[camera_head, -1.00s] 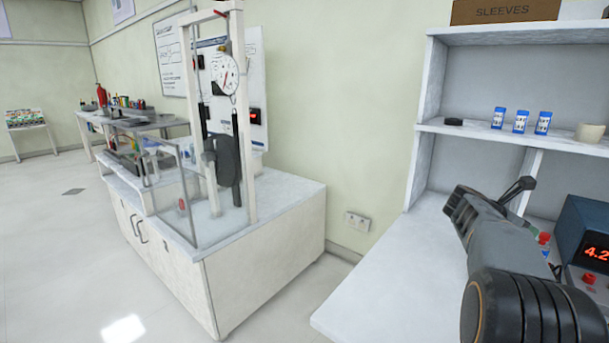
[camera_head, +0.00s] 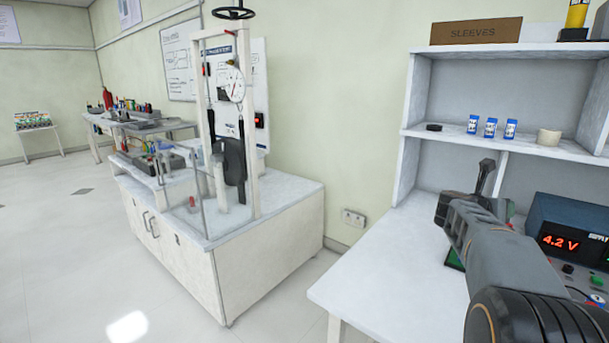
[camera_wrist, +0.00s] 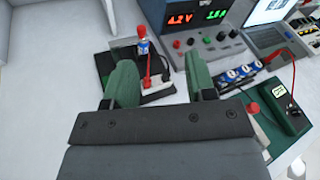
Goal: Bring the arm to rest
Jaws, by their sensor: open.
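My arm reaches up from the lower right of the head view, over the white bench (camera_head: 365,285). My gripper shows in the wrist view (camera_wrist: 160,85), with two green-padded fingers spread apart and nothing between them. In the head view only part of the gripper end shows, and its fingertips are hard to make out. Beyond the fingers in the wrist view lie a blue and white cylinder with a red top (camera_wrist: 143,45) on a dark base and a red lead on a white block (camera_wrist: 158,86).
A power supply (camera_head: 570,235) reading 4.2 V stands right of my arm. Blue tubes (camera_head: 490,127) and a tape roll (camera_head: 549,137) sit on the shelf above. A green meter (camera_wrist: 270,103) lies at right in the wrist view. A test frame (camera_head: 250,130) stands on a separate cabinet; floor lies open at left.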

